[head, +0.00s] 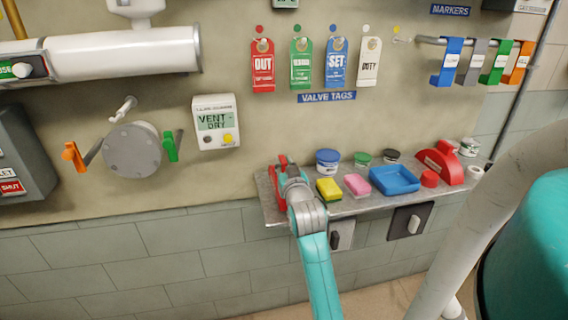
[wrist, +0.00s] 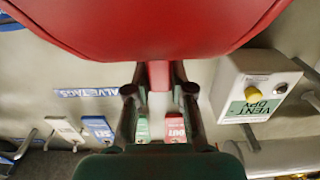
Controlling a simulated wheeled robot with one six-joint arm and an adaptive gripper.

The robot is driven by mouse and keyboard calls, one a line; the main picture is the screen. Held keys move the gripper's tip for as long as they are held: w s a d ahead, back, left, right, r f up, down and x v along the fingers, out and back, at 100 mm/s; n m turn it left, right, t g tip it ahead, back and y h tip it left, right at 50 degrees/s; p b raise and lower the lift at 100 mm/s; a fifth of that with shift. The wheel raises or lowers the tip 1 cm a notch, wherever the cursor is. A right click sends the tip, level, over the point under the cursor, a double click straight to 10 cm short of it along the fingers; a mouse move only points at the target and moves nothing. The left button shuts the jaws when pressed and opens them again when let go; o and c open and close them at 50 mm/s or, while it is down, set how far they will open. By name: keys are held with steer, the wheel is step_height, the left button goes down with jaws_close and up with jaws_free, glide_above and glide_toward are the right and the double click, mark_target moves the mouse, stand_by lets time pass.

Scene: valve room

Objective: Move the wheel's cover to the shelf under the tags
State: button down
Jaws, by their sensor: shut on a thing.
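My gripper (head: 284,172) is at the left end of the grey shelf (head: 268,208), under the valve tags. In the wrist view my gripper (wrist: 160,92) is shut on a red stem of the wheel's cover (wrist: 160,28), whose broad rounded red body fills the top. In the head view only a red part of the cover (head: 277,163) shows beside my gripper, which hides the rest. I cannot tell whether it touches the shelf. Red, green, blue and white tags (head: 263,66) hang on the wall above.
The shelf holds a blue-lidded jar (head: 327,161), yellow sponge (head: 328,190), pink block (head: 357,185), blue tray (head: 394,180) and red half-round item (head: 440,163). The vent display box (head: 216,122) and a grey disc (head: 133,149) between orange and green handles are left of the shelf.

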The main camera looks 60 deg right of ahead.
steer(key=shift+f, duration=0.3)
steer(key=c, duration=1)
jaws_free()
steer(key=shift+f, duration=0.1)
